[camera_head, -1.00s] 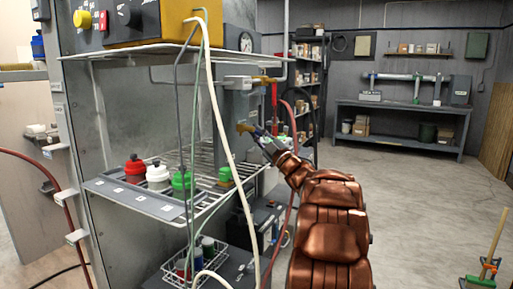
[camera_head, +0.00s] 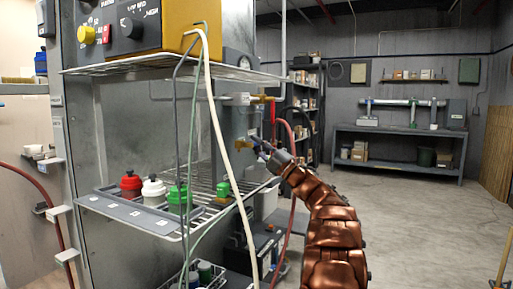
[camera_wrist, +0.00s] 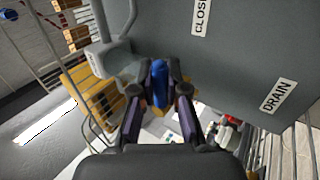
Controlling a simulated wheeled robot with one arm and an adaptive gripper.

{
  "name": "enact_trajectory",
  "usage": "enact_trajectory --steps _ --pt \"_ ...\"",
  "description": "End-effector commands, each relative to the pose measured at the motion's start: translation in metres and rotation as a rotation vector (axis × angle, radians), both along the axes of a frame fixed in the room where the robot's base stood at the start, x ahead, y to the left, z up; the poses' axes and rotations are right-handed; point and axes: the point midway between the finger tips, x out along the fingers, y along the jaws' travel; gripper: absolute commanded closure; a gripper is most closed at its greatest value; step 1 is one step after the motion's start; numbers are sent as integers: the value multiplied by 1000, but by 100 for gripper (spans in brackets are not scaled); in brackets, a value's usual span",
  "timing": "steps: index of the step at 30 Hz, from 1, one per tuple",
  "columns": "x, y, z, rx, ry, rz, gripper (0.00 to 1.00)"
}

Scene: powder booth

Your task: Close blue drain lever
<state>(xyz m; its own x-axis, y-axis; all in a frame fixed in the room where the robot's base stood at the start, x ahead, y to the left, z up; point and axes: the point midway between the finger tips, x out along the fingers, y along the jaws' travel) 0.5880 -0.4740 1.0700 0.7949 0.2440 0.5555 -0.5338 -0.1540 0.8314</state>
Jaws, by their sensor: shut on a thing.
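The blue drain lever (camera_wrist: 159,84) shows in the wrist view as a rounded blue handle between the fingertips of my gripper (camera_wrist: 160,98). The fingers are shut on it. Behind it is a grey panel (camera_wrist: 225,55) with a white CLOSE label, partly cut off, and a DRAIN label (camera_wrist: 278,96). In the head view my gripper (camera_head: 260,144) is at the right side of the grey unit, near a brass fitting (camera_head: 243,144). The lever is too small there to make out clearly.
A wire shelf (camera_head: 205,185) with red, white and green capped bottles is left of my gripper. A pale hose (camera_head: 219,135) hangs in front of the shelf. A red hose (camera_head: 293,190) hangs close to my arm. Open floor (camera_head: 415,225) lies to the right.

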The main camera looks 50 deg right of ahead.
Motion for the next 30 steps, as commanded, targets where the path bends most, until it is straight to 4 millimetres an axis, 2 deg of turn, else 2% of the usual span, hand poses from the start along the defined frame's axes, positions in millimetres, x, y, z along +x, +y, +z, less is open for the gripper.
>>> enact_trajectory --steps 13,14,21,30 --pt "0 0 0 -8 -2 -1 100" --pt "0 0 0 -8 -2 -1 86" --pt "0 0 0 -7 -2 0 61" --pt "0 -1 0 -6 -2 -1 61"
